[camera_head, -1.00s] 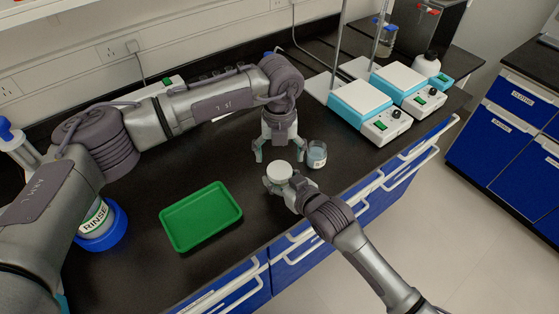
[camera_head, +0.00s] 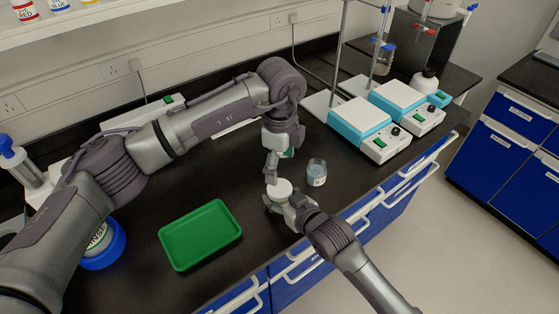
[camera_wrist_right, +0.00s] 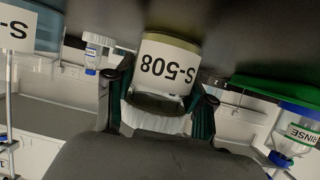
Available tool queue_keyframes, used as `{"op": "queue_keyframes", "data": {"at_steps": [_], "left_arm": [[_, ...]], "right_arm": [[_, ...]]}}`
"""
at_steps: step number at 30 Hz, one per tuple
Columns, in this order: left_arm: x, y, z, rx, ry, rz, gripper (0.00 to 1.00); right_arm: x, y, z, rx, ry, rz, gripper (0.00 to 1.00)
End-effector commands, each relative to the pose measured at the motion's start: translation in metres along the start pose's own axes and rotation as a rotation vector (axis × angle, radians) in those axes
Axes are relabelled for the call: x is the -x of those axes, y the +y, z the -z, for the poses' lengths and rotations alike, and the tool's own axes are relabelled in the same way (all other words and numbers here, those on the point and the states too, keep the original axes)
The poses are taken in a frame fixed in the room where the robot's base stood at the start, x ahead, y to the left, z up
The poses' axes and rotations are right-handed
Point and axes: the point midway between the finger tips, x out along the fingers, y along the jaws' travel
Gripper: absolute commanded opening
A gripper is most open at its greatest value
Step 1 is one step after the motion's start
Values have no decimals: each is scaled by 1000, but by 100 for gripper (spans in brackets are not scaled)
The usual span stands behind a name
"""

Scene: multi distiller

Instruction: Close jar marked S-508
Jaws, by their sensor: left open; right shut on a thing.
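The jar marked S-508 (camera_wrist_right: 166,68) is in my right gripper (camera_wrist_right: 160,108), whose green-padded fingers are on both sides of it in the right wrist view. Its label appears upside down there. In the head view a round white top (camera_head: 280,189), which looks like a lid, shows at my right gripper (camera_head: 284,203); the jar below it is mostly hidden. My left gripper (camera_head: 279,164) is open, pointing down just above and behind the white top. I cannot tell whether its near fingertip touches the top.
A glass jar with bluish liquid (camera_head: 317,172) stands close to the right of both grippers. A green tray (camera_head: 199,234) lies to the left. Two hotplates (camera_head: 362,128) (camera_head: 406,107) stand at the back right. A rinse bottle (camera_head: 100,241) is at the left.

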Motion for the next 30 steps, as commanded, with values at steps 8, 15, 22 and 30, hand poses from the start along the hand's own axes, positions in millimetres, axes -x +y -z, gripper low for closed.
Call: {"op": "queue_keyframes", "data": {"at_steps": [8, 15, 22, 30], "left_arm": [[7, 1, -1, 259, 0, -1, 84], [7, 1, -1, 270, -1, -1, 84], [-2, 2, -1, 269, 0, -2, 84], [-42, 2, -1, 269, 0, -4, 84]], "right_arm": [[0, 0, 0, 0, -1, 0, 0], [0, 0, 0, 0, -1, 0, 0], [0, 0, 0, 0, -1, 0, 0], [0, 0, 0, 0, -1, 0, 0]]}}
